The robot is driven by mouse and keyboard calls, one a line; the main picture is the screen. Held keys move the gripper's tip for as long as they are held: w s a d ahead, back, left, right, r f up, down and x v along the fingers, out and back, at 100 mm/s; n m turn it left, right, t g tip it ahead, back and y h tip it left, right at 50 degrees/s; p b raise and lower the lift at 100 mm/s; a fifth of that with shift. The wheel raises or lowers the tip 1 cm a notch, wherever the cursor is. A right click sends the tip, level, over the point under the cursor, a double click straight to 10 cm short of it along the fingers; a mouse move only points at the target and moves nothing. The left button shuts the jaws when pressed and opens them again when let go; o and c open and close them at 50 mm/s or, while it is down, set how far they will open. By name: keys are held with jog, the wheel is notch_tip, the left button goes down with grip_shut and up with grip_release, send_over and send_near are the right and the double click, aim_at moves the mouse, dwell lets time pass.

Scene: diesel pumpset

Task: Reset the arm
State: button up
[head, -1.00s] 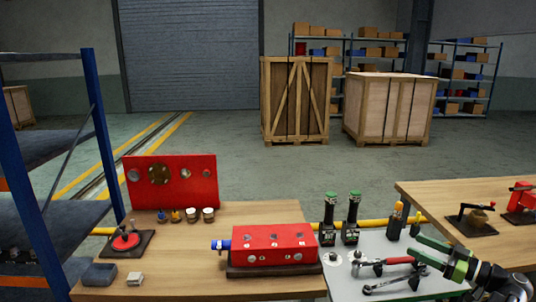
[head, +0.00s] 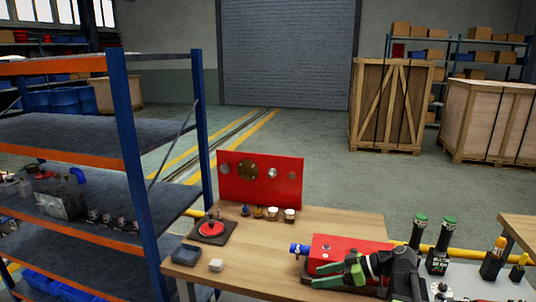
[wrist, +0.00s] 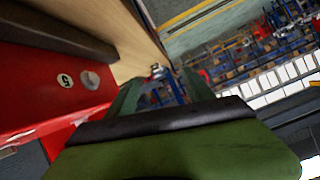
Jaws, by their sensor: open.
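My gripper (head: 321,275) shows at the lower right of the head view, with green fingers pointing left. Its fingers are apart and I see nothing held between them. It is in front of the red block (head: 345,245) on the wooden bench, overlapping its lower part; I cannot tell whether they touch. In the wrist view, my gripper's green parts fill the lower middle, and the red block (wrist: 45,85) with a round white label and a metal disc is at the left. A blue fitting (head: 298,249) sticks out of the block's left end.
A red upright panel (head: 260,180) stands on the wooden bench (head: 340,222), with small caps before it. A round red part on a dark base (head: 212,229) is at the bench's left. A blue-orange shelf rack (head: 125,130) stands left. Black-green tools (head: 440,245) stand right.

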jog(key=s+a+f+m+g+h+p, duration=0.15)
jog(key=s+a+f+g+h, duration=0.35)
jog(key=a+f, duration=0.6)
jog(key=s+d+m+t+h, duration=0.1)
jog(key=s+d+m+h, duration=0.1)
jog(key=d+m+h, duration=0.5)
jog(key=shift+d+f+m, duration=0.4)
jog(key=shift+d+m, duration=0.25)
jog(key=shift+m, duration=0.9)
